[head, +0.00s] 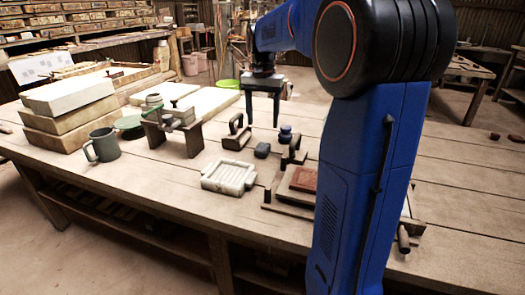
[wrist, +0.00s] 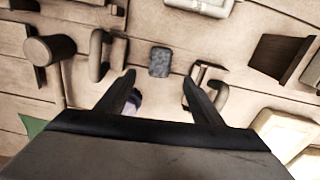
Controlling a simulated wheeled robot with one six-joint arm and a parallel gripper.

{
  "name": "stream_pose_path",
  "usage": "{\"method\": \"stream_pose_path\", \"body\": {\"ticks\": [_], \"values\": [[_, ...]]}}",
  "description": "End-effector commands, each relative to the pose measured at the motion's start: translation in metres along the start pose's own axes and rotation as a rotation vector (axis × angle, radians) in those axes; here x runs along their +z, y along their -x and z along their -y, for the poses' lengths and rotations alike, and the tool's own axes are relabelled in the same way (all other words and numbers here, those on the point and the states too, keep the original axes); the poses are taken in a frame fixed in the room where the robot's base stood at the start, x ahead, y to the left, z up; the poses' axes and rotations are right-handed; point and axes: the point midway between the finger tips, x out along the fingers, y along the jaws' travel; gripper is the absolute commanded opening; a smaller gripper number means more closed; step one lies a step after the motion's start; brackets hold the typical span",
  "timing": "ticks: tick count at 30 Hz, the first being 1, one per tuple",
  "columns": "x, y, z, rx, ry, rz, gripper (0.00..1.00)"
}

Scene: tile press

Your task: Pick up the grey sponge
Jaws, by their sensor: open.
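The grey sponge (head: 262,150) is a small dark grey block lying flat on the wooden table. In the wrist view the sponge (wrist: 160,61) shows whole, a little beyond the fingertips and about midway between them. My gripper (head: 262,122) points down above the table, behind and above the sponge in the head view. In the wrist view my gripper (wrist: 159,80) has its two fingers spread apart with nothing between them. It is open and does not touch the sponge.
A wooden block with a handle (head: 236,133) stands left of the sponge. A small blue-lidded pot (head: 285,134) and another handled tool (head: 294,154) stand to its right. A grey-green mug (head: 103,145) stands at the left.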

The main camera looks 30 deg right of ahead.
Motion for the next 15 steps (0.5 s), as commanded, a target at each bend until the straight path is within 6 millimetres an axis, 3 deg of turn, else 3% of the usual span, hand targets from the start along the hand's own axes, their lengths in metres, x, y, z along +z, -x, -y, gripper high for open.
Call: {"method": "stream_pose_path", "body": {"ticks": [6,15], "values": [[0.001,-0.036,0.000,0.001,0.000,0.002,0.61],[0.001,-0.056,0.000,0.001,0.001,0.001,0.61]]}}
